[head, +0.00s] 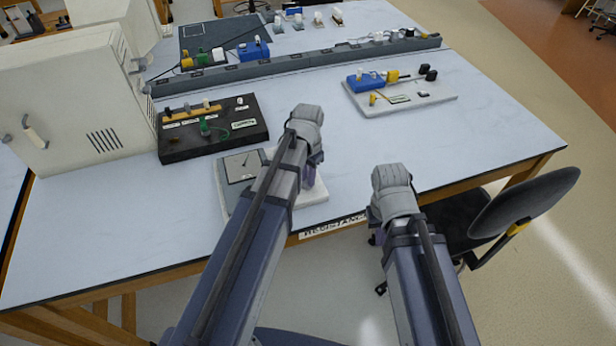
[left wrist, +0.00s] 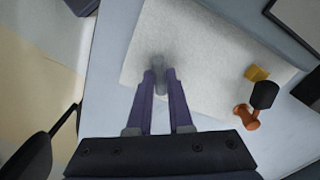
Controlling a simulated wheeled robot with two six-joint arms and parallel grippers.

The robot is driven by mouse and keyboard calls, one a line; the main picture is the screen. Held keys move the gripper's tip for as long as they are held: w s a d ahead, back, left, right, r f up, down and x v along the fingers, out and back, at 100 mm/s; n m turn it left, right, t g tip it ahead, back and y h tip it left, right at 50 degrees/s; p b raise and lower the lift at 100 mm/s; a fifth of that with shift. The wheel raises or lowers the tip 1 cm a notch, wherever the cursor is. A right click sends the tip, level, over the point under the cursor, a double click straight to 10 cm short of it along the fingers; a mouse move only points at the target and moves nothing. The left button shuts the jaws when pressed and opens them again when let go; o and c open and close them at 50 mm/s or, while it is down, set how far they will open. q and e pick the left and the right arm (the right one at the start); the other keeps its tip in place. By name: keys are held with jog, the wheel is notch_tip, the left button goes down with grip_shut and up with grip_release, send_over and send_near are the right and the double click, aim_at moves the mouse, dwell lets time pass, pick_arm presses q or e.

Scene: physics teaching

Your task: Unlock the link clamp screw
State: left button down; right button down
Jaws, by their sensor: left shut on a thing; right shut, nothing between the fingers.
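In the left wrist view my left gripper (left wrist: 160,76) has its two purple fingers closed on a small grey upright piece (left wrist: 158,65), apparently the link clamp screw. It stands over a white board (left wrist: 205,40). In the head view my left gripper (head: 314,178) is above that white board (head: 313,194) near the table's front edge, and my forearm hides the screw. My right gripper (head: 373,238) is shut and empty, beyond the table's front edge, mostly hidden by its own wrist.
An orange knob (left wrist: 246,117), a black knob (left wrist: 264,94) and a yellow block (left wrist: 257,73) are right of my left fingers. A black board (head: 215,135) and a cream cabinet (head: 75,95) stand left. A white board with a blue block (head: 365,82) is back right. A chair (head: 525,205) stands right.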

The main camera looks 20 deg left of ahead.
pick_arm(q)
jog(key=n, duration=0.6)
jog(key=shift+n, duration=0.3)
jog(key=n, duration=0.5)
jog(key=shift+n, duration=0.4)
jog(key=c, duration=0.8)
grip_release()
jog(key=shift+r, duration=0.15)
notch_tip(320, 180, up, 8)
jog(key=p, duration=0.8)
jog(key=shift+f, duration=0.2)
